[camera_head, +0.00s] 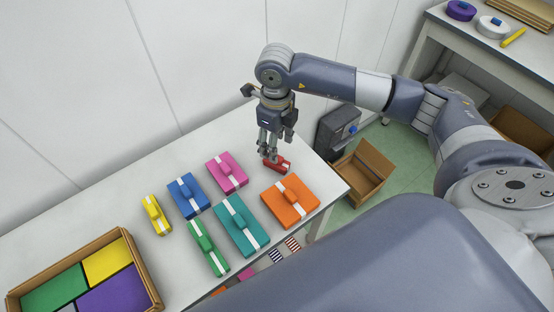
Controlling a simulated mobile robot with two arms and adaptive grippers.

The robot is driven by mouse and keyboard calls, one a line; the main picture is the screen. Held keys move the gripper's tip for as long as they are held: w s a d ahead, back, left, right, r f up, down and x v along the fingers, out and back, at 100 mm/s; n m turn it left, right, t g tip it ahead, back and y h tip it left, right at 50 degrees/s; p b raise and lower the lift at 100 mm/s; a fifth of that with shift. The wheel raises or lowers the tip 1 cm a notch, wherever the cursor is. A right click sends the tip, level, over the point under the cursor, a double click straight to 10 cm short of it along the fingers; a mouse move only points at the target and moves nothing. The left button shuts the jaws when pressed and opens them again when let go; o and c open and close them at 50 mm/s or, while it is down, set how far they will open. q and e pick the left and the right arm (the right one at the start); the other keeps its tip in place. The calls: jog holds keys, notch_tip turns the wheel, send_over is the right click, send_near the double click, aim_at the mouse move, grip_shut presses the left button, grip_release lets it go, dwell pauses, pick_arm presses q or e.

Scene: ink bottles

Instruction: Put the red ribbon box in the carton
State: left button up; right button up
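The small red ribbon box (284,165) lies on the white table near its far right corner. My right gripper (269,156) points down at the red box, with its fingertips at the box's left part and hiding some of it. The fingers are too small and overlapped to tell whether they are closed on it. An open brown carton (376,158) stands on the green floor just right of the table. My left gripper is not in view.
Pink (227,171), blue (188,196), yellow (155,214), green (207,246), teal (242,225) and orange (290,201) ribbon boxes stand on the table. A wooden tray (154,290) is at lower left. A dark grey unit (335,130) stands behind the carton.

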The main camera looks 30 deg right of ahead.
notch_tip(320, 180, down, 2)
jog(key=shift+f, duration=0.1)
jog(key=shift+f+p, duration=0.5)
jog(key=shift+f, duration=0.05)
jog(key=f, duration=0.1)
jog(key=f+p, duration=0.1)
jog(key=f, duration=0.1)
jog(key=shift+w+d+f, duration=0.15)
jog(key=shift+w+f, duration=0.05)
jog(key=shift+f, duration=0.55)
jog(key=shift+c, duration=0.3)
grip_shut()
jog(key=shift+r, duration=0.1)
